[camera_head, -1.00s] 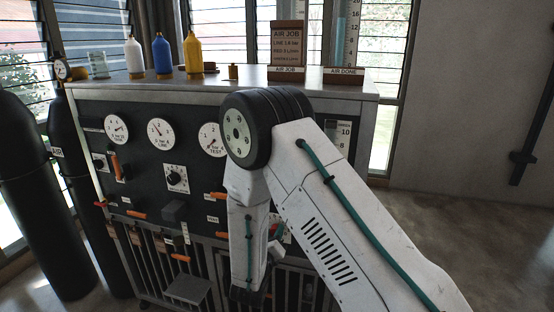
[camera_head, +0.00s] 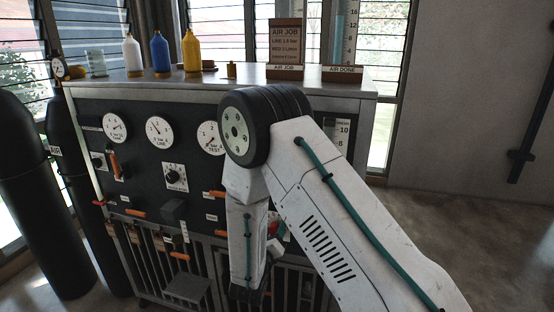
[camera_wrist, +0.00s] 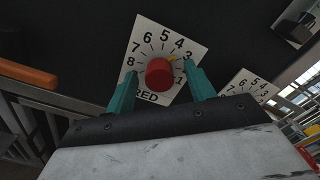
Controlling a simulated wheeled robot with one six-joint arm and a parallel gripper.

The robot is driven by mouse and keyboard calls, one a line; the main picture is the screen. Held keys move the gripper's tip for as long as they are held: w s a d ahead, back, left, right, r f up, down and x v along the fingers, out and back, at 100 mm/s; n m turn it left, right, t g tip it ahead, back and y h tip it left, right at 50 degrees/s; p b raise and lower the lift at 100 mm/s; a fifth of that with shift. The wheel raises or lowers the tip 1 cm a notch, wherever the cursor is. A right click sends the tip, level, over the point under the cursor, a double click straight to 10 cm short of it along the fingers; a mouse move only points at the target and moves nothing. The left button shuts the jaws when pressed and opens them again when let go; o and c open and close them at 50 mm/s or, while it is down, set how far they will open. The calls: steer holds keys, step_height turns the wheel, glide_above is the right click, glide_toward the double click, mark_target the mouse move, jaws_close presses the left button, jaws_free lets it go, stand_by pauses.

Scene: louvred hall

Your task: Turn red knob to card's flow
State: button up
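The red knob (camera_wrist: 158,72) sits on a white dial plate (camera_wrist: 140,45) numbered 1 to 8 and marked RED in the wrist view. A small yellow pointer shows at its upper right, on the side of the 3 and 4; the exact reading is unclear. My gripper (camera_wrist: 159,80) is open, its two teal fingers either side of the knob; I cannot tell whether they touch it. The brown AIR JOB card (camera_head: 286,44) stands on the bench top in the head view. Its small print seems to give RED 3 L/min.
A second numbered dial plate (camera_wrist: 250,86) is close on the right in the wrist view. An orange handle (camera_wrist: 28,73) lies to the left. The panel carries several gauges (camera_head: 159,131) and orange levers. Bottles (camera_head: 161,55) stand on top.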

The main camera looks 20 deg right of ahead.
steer(key=v, duration=0.7)
stand_by(0.4)
steer(key=v, duration=0.8)
steer(key=s+d+r+m+g+h, duration=0.1)
steer(key=s+d+r+m+g, duration=0.3)
steer(key=s+d+m+g, duration=0.45)
steer(key=s+d+r+m+g+h, duration=0.25)
steer(key=s+r+m+g, duration=0.35)
steer(key=m, duration=0.5)
steer(key=s+d+r+m+t+y, duration=0.1)
steer(key=s+r+m+y, duration=1)
steer(key=r+m+y, duration=0.3)
steer(key=shift+r+m, duration=0.55)
steer(key=shift+m, duration=0.8)
